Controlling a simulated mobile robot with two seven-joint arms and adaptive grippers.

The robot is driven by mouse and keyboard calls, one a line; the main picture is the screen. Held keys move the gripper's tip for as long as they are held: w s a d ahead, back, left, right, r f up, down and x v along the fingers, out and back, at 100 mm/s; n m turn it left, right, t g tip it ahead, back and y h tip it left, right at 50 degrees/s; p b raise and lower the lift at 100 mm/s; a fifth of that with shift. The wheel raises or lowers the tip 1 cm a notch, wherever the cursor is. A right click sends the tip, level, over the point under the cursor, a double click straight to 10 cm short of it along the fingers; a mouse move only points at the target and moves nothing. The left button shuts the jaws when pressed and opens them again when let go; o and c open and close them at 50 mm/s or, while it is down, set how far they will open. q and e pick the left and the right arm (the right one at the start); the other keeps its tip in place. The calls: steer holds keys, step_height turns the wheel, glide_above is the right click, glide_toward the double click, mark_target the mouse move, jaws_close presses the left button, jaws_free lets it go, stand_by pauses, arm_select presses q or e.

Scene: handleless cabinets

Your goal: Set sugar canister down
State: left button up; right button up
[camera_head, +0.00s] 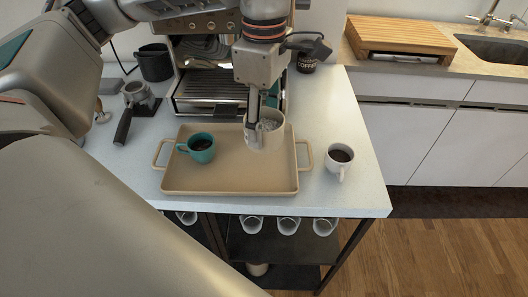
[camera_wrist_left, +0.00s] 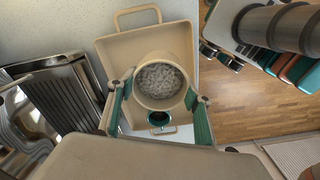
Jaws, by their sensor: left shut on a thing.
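The sugar canister (camera_head: 266,138) is beige, round and open-topped, with white lumps inside. It is at the back right part of the beige tray (camera_head: 230,185). I cannot tell whether its base touches the tray. My left gripper (camera_head: 260,117) comes down from above and is shut on it. In the left wrist view, the canister (camera_wrist_left: 160,82) sits between the two green-padded fingers of my left gripper (camera_wrist_left: 158,106), upright, with the tray (camera_wrist_left: 118,50) behind it. My right gripper is in neither view.
A teal cup (camera_head: 200,148) of dark drink stands on the tray's left part. A white cup (camera_head: 339,160) stands right of the tray. A coffee machine (camera_head: 205,85) is behind, with a portafilter (camera_head: 133,100) to the left.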

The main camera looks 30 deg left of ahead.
arm_select(q)
steer(key=shift+f+b, duration=0.35)
steer(key=shift+f, duration=4)
steer(key=shift+f, duration=0.1)
steer(key=shift+f, duration=0.15)
steer(key=o, duration=1.6)
steer(key=shift+o, duration=0.2)
step_height(320, 180, up, 12)
steer(key=shift+r+p, duration=0.2)
steer(key=shift+p, duration=0.4)
